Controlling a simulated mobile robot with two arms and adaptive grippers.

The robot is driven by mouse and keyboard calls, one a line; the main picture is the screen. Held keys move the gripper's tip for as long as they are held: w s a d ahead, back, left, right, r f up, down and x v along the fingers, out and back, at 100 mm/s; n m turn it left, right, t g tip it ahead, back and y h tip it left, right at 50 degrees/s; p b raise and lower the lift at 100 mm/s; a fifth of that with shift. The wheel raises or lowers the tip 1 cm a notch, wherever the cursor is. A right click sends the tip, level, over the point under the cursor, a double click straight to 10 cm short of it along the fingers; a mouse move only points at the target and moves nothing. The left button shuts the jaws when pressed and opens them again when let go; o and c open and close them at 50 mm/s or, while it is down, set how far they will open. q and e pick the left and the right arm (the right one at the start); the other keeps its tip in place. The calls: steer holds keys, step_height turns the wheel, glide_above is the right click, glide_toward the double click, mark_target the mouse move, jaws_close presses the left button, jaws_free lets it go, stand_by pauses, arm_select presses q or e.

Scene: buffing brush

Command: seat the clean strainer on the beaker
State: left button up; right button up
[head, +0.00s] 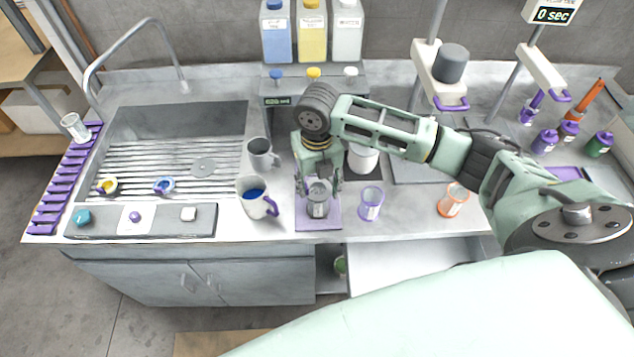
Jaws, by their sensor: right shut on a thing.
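A clear grey beaker (318,208) stands upright on a purple mat (304,222) at the front middle of the counter. My right gripper (319,187) points down over the beaker's mouth, its fingers at either side. It is shut on a small grey thing that looks like the strainer, mostly hidden between the fingers. I cannot tell whether this rests on the rim or is just above it. A yellow ring-shaped piece (108,186) and a blue one (164,186) lie at the sink's front edge. My left gripper is out of view.
A white mug with blue liquid (257,198) and a grey mug (262,154) stand left of the mat. A purple beaker (371,204) and an orange beaker (453,200) stand to the right. Dispenser bottles (312,35) are behind. A drawer (400,265) is open below the counter.

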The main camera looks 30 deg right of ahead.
mark_target(317, 189)
steer(key=shift+f+b, duration=0.3)
steer(key=shift+f, duration=0.3)
stand_by(0.3)
steer(key=o, duration=0.7)
steer(key=shift+o, duration=0.2)
steer(key=shift+r, duration=0.1)
step_height(317, 189, up, 11)
steer(key=shift+p, duration=0.3)
stand_by(0.7)
